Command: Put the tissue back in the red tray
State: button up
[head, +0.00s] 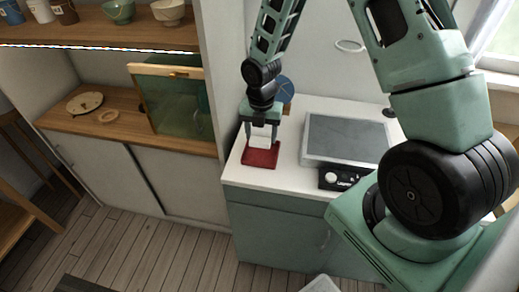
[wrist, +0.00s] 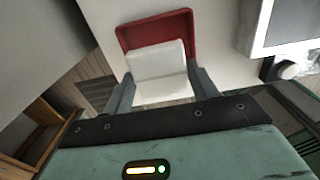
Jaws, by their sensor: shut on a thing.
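The white tissue (head: 260,139) is between the fingers of my gripper (head: 261,136), which is shut on it. In the wrist view the tissue (wrist: 160,72) is a pale block between the two grey fingers of my gripper (wrist: 160,85). The red tray (head: 260,158) lies on the white counter, directly below or just behind the tissue. The tray (wrist: 155,27) also shows in the wrist view, its far part visible beyond the tissue and its near part hidden. I cannot tell whether the tissue touches the tray.
A grey-topped appliance (head: 345,138) with a black control panel (head: 342,178) stands right of the tray on the white counter (head: 285,178). A green glass panel with a wooden frame (head: 172,100) stands on the wooden shelf at left, near a plate (head: 84,103).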

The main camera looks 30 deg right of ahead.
aim_at(261, 154)
jog(key=shift+f, duration=2.9)
jog(key=shift+f, duration=0.1)
jog(key=o, duration=0.7)
jog(key=shift+c, duration=0.2)
notch_tip(261, 154, up, 12)
jog(key=shift+r, duration=0.1)
jog(key=s+a+r+m, duration=0.9)
jog(key=s+a, duration=0.1)
jog(key=a, duration=0.4)
jog(key=s+a+r+m, duration=0.2)
jog(key=s+m, duration=0.3)
jog(key=s, duration=0.2)
jog(key=s+a+r+m, duration=0.1)
jog(key=s+a+m, duration=0.2)
jog(key=s+m, duration=0.2)
jog(key=s, duration=0.2)
jog(key=shift+s+r+y, duration=0.3)
jog(key=shift+s+r, duration=0.1)
